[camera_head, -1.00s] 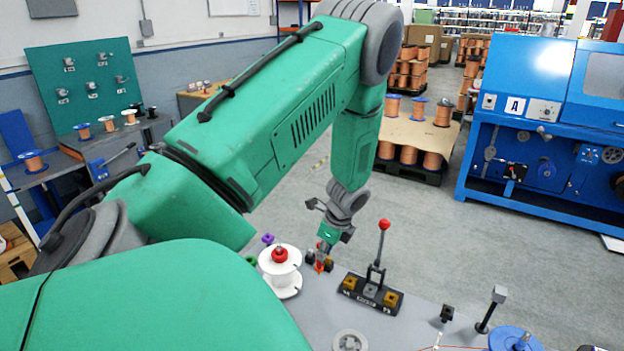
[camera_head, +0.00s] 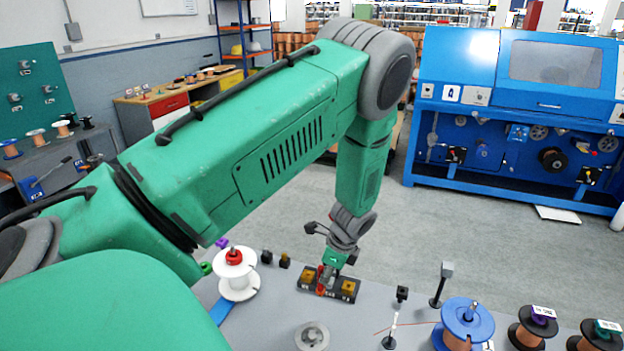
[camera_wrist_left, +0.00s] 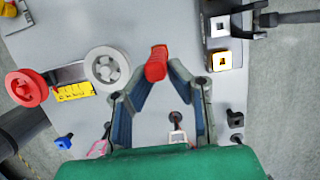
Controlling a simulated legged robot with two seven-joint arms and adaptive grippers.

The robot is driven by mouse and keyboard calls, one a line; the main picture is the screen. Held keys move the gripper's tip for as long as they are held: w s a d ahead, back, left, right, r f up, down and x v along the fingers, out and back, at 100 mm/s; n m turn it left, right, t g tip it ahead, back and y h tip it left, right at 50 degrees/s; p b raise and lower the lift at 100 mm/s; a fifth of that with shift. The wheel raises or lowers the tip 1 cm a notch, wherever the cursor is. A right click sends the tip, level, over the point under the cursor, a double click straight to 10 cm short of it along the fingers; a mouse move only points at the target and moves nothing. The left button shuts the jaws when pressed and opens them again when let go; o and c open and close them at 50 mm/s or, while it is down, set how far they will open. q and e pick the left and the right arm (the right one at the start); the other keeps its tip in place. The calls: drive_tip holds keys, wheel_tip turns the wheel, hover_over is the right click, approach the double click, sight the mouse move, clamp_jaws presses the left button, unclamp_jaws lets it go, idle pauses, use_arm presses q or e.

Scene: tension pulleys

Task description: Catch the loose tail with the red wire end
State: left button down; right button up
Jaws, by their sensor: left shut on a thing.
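My left gripper (camera_head: 325,284) is shut on a red piece (camera_wrist_left: 156,63), which matches the red wire end in colour. In the left wrist view the piece sits between the fingertips and points away from the palm. In the head view it shows small and red in front of the black block with amber sockets (camera_head: 347,288). A thin red wire (camera_head: 416,326), seemingly the loose tail, runs past a small post (camera_head: 390,338) beside the blue spool (camera_head: 466,321); the gripper is left of it and apart. My right gripper is not in view.
A white spool with a red knob (camera_head: 236,274) stands left on the grey bench. A black upright post (camera_head: 440,286), a black clip (camera_head: 402,293) and copper spools (camera_head: 533,327) stand right. A grey disc (camera_head: 311,336) lies near the front. Bare bench lies between disc and wire.

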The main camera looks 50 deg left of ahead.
use_arm(q)
drive_tip(key=w+d+f+b, duration=0.2)
drive_tip(key=w+d, duration=0.1)
drive_tip(key=d, duration=0.3)
drive_tip(key=w+d+f+b, duration=0.2)
drive_tip(key=w+d, duration=0.2)
drive_tip(key=d, duration=0.3)
drive_tip(key=shift+w+d, duration=0.15)
drive_tip(key=shift+d, duration=0.15)
wheel_tip(320, 180, down, 4)
drive_tip(key=b, duration=0.2)
drive_tip(key=shift+f+b, duration=0.2)
drive_tip(key=shift+b, duration=0.2)
idle(1.0)
